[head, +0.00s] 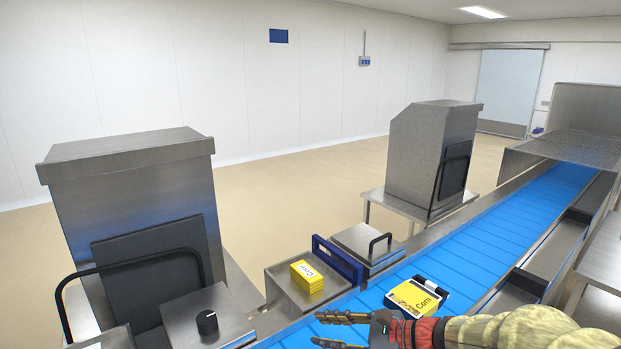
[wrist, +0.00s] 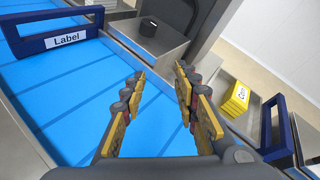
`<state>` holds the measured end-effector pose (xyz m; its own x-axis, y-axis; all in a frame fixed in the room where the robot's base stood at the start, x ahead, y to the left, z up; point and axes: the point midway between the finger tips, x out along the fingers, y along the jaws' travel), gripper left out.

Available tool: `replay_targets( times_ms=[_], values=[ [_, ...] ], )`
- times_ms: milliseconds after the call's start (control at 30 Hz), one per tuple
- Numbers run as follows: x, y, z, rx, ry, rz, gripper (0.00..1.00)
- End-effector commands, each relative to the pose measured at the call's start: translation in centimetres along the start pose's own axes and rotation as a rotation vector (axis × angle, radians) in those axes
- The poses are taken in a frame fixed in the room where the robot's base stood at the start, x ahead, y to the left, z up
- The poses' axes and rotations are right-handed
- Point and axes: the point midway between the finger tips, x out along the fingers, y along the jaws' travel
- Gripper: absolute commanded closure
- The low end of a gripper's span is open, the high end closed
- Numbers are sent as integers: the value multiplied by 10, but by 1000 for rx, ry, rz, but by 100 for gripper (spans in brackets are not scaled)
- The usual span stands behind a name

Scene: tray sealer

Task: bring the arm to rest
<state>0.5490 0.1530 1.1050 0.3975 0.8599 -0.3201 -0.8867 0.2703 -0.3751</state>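My gripper (head: 330,331) is at the bottom middle of the head view, above the near edge of the blue conveyor. In the wrist view my gripper (wrist: 160,80) has its two fingers apart with nothing between them. My arm runs in from the lower right of the head view.
A blue conveyor (head: 545,200) runs to the far right, carrying a yellow and white Corn pack (head: 417,298). A stack of yellow Corn cards (head: 307,277) lies beside a blue frame (head: 338,258). A blue Label frame (wrist: 62,40) spans the belt. Steel machines (head: 130,200) stand left.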

Motion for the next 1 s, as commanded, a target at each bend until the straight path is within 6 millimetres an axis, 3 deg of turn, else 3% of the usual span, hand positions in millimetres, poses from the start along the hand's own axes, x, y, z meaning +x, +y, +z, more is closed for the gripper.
replay_targets(
  times_ms=[33, 133, 300, 400, 500, 700, 833, 1000],
  values=[
    [-7, 22, 18, -111, 39, 64, 70],
    [-27, 68, 34, -348, 135, 207, 70],
    [-77, 130, 40, -755, 309, 431, 70],
    [-114, 154, 36, -996, 421, 556, 70],
    [-153, 168, 30, -1225, 538, 674, 70],
    [-217, 172, 24, -1561, 736, 856, 70],
    [-237, 170, 23, -1662, 805, 916, 70],
    [-243, 169, 22, -1690, 824, 939, 70]
  ],
)
